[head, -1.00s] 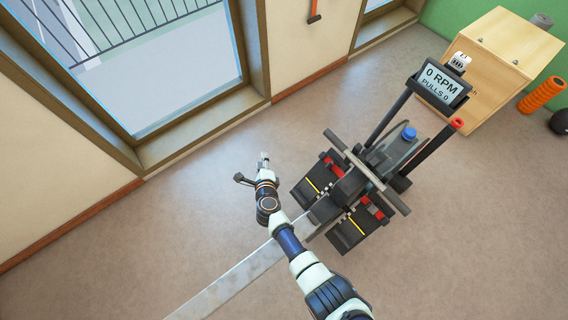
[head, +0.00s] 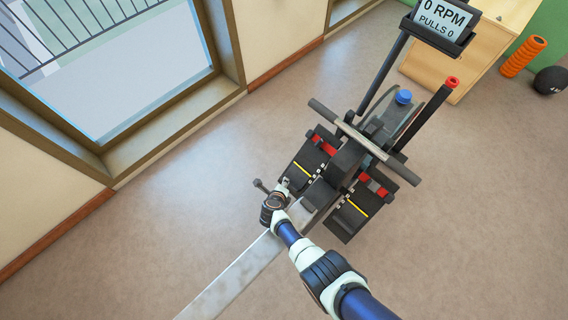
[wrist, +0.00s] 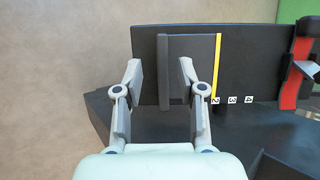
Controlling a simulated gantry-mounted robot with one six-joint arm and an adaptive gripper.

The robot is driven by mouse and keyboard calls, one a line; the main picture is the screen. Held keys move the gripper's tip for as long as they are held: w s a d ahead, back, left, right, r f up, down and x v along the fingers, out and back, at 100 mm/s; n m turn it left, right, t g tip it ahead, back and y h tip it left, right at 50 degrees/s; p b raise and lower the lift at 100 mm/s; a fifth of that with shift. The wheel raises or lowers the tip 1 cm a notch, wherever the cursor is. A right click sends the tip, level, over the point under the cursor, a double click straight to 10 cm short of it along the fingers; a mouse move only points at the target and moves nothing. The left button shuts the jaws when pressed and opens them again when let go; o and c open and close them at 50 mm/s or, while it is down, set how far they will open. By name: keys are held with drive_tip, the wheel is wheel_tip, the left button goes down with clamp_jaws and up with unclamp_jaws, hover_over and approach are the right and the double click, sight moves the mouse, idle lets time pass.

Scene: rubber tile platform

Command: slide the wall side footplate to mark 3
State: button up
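The wall side footplate (head: 303,160) is the black plate on the window side of the rowing machine, with a red strap at its far end. In the wrist view the footplate (wrist: 193,68) has an upright dark ridge (wrist: 165,85) and a yellow line (wrist: 217,65). The line's lower end is level with the 2 label. Labels 2, 3 (wrist: 232,100) and 4 run to the right. My gripper (wrist: 160,74) is open, its fingers on either side of the ridge with gaps visible. In the head view my gripper (head: 276,186) is at the plate's near end.
The other footplate (head: 350,212) lies across the centre beam. The handlebar (head: 365,142) crosses above the plates. A monitor (head: 440,22) reads 0 RPM. The pale rail (head: 235,280) runs toward the lower left. The floor on the wall side is clear.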

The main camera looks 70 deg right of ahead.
sight(295, 178)
drive_tip(key=b+x, duration=0.3)
drive_tip(key=x, duration=0.2)
drive_tip(key=shift+d+r, duration=0.1)
drive_tip(key=shift+w, duration=0.1)
clamp_jaws()
